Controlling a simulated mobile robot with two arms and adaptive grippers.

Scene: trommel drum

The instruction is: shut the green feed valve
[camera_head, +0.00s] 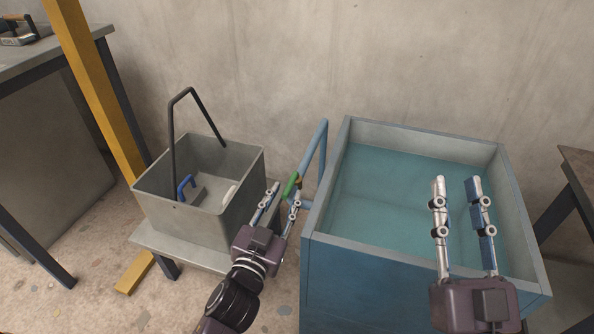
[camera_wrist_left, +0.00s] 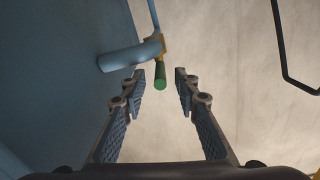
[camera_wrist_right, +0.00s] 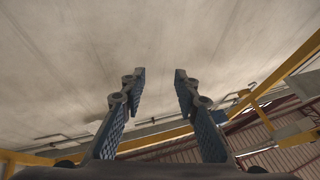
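The green feed valve handle (camera_head: 291,184) sits on a blue pipe (camera_head: 322,150) between the grey bin and the blue tank. In the left wrist view the green handle (camera_wrist_left: 160,76) hangs from a brass valve body (camera_wrist_left: 160,46) at the end of the pipe elbow (camera_wrist_left: 130,56). My left gripper (camera_head: 286,189) is open, its fingertips close to the handle. In its wrist view the handle shows between and beyond the fingertips (camera_wrist_left: 160,78); contact cannot be told. My right gripper (camera_head: 455,182) is open and empty in front of the tank's water; its wrist view shows the fingers (camera_wrist_right: 160,75) apart.
A blue tank (camera_head: 318,243) of water stands at the right. A grey bin (camera_head: 160,203) with a dark hoop handle (camera_head: 172,130) stands on a low stand (camera_head: 180,248) left of my left gripper. A yellow post (camera_head: 95,90) and workbench (camera_head: 60,50) are further left.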

